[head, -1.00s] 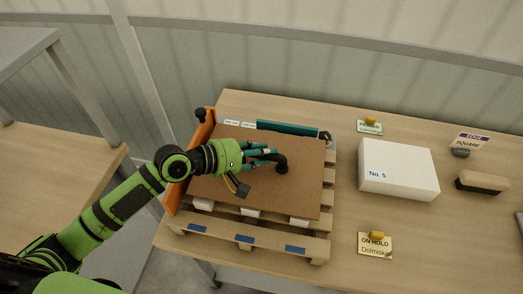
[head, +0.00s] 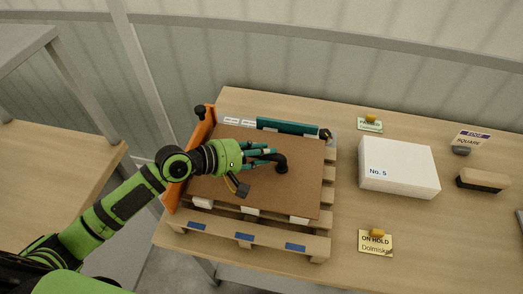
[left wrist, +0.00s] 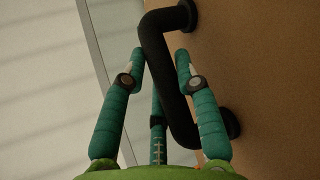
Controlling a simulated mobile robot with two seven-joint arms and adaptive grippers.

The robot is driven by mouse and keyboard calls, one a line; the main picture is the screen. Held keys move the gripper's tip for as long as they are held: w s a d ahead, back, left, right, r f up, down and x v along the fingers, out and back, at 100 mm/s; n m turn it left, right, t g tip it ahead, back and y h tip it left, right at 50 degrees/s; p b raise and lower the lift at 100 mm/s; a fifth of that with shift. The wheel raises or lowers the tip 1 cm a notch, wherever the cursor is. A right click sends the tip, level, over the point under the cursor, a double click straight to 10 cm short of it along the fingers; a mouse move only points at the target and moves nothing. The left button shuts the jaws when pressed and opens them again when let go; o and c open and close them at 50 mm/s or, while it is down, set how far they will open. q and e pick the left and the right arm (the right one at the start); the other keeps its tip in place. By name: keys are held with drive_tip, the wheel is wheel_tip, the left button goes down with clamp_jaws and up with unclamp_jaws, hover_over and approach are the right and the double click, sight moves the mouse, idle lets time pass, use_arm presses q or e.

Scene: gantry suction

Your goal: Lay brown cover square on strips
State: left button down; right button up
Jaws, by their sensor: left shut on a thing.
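The brown cover (head: 300,194) lies over the wooden pallet (head: 276,244), with white strips (head: 250,211) showing under its front edge. Its black handle (head: 282,164) stands up from the cover. My left gripper (head: 268,155) is shut on this handle. In the left wrist view, the gripper's teal fingers (left wrist: 163,75) are on both sides of the handle (left wrist: 165,65), with the cover (left wrist: 265,80) to the right. From the head view I cannot tell whether the cover rests fully on the strips. My right gripper is not in view.
An orange wall (head: 199,135) stands along the pallet's left side and a teal bar (head: 287,128) at its back. To the right are a white No. 5 box (head: 398,168), an ON HOLD sign (head: 375,244), a brush (head: 483,180) and an EDGE SQUARE label (head: 470,140). The table front right is clear.

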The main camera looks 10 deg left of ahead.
use_arm(q)
drive_tip(key=c, duration=0.8)
unclamp_jaws()
drive_tip(key=shift+c, duration=0.2)
drive_tip(key=shift+f, duration=0.15)
drive_tip(key=v, duration=1)
drive_tip(key=shift+s+a, duration=0.1)
drive_tip(key=shift+s, duration=0.1)
drive_tip(key=shift+v, duration=0.85)
